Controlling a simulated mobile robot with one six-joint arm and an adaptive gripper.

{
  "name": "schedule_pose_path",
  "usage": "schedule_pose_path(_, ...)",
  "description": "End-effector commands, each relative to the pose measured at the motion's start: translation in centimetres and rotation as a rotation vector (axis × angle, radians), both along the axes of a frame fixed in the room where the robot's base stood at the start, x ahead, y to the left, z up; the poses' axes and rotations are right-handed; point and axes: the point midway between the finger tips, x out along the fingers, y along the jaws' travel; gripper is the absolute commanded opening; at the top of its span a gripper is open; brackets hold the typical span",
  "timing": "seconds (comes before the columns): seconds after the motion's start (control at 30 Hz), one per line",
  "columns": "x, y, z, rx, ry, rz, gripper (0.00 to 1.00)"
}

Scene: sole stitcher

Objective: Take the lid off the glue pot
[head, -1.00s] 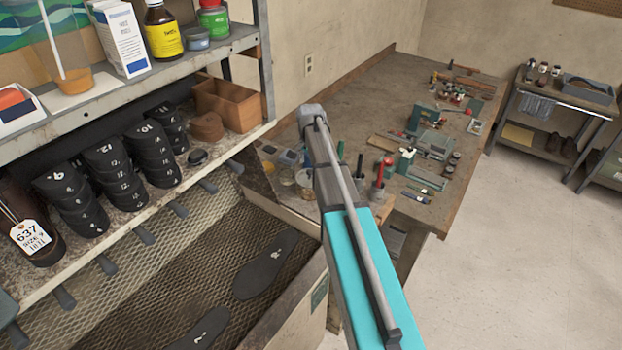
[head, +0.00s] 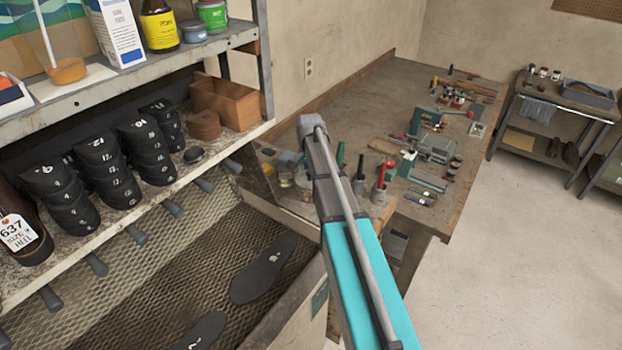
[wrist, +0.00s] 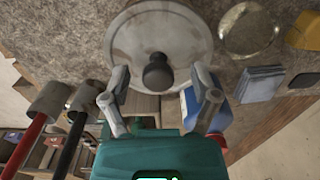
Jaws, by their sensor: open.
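In the wrist view, the glue pot's lid (wrist: 160,32) is a round, worn grey disc seen from close by. A dark round knob (wrist: 158,74) stands on it. My gripper (wrist: 159,84) is open, with one finger on each side of the knob and a gap to it on both sides. The knob is not gripped. The pot's body is hidden under the lid.
In the wrist view, holders with red (wrist: 28,137) and black (wrist: 73,140) handles stand left. A clear round dish (wrist: 248,31) and a blue-grey stack (wrist: 261,84) lie right. In the head view, tools crowd the workbench (head: 365,105); a shelf with black soles (head: 105,165) is left.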

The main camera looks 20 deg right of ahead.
Motion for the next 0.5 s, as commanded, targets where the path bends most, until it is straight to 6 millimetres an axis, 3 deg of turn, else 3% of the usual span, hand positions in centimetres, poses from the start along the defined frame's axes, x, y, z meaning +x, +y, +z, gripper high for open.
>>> schedule_pose_path(0.23,0.0,0.02,0.0,0.0,0.0,0.0,0.78)
schedule_pose_path(0.5,0.01,0.03,0.0,0.0,0.0,0.0,0.28)
